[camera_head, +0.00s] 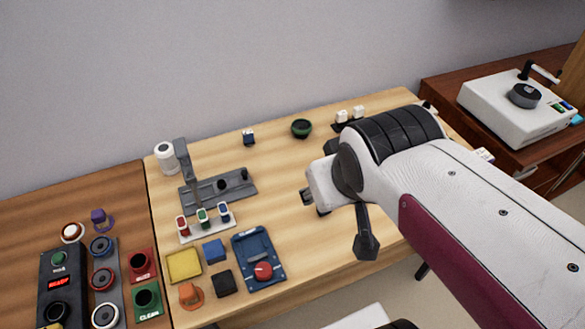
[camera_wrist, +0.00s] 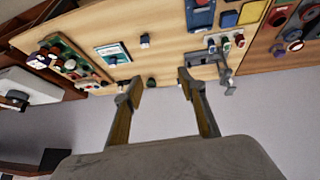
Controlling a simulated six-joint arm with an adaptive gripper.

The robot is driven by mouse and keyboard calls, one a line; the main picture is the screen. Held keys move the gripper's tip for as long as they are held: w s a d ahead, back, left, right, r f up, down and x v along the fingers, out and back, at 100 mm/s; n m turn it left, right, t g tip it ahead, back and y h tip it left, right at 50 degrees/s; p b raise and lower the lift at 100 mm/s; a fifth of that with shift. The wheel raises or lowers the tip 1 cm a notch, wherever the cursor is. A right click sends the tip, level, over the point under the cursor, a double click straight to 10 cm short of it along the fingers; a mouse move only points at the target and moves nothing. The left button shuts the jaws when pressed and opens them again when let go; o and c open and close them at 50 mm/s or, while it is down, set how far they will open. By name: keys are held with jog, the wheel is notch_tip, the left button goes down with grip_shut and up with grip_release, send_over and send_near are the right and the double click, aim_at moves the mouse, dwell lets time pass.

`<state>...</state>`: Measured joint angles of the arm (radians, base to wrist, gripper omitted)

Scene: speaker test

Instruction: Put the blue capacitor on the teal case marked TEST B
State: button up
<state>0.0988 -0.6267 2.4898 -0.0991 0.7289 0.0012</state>
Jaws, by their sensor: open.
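The blue capacitor (camera_head: 223,212) stands at the right end of a white rack (camera_head: 190,236), beside a green and a red one. It also shows small in the wrist view (camera_wrist: 212,46). The teal case (camera_wrist: 112,55) lies flat on the table with a pale panel; its marking is too small to read. In the head view my arm hides it. My gripper (camera_wrist: 158,80) is open, with nothing between its fingers, above the table to the right of the rack in the head view.
A grey stand (camera_head: 218,190) rises just behind the rack. A blue case (camera_head: 259,250) with a red knob, a yellow tray (camera_head: 184,266) and small blocks lie in front. A green circuit board (camera_wrist: 67,62) is beside the teal case. The table between rack and arm is mostly clear.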

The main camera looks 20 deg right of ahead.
jog(key=s+a+y, duration=0.1)
jog(key=s+a, duration=0.3)
jog(key=shift+s+a+n+g, duration=0.2)
jog(key=shift+s+n+g, duration=0.1)
jog(key=shift+s, duration=0.05)
jog(key=shift+o, duration=0.4)
jog(key=shift+r, duration=0.1)
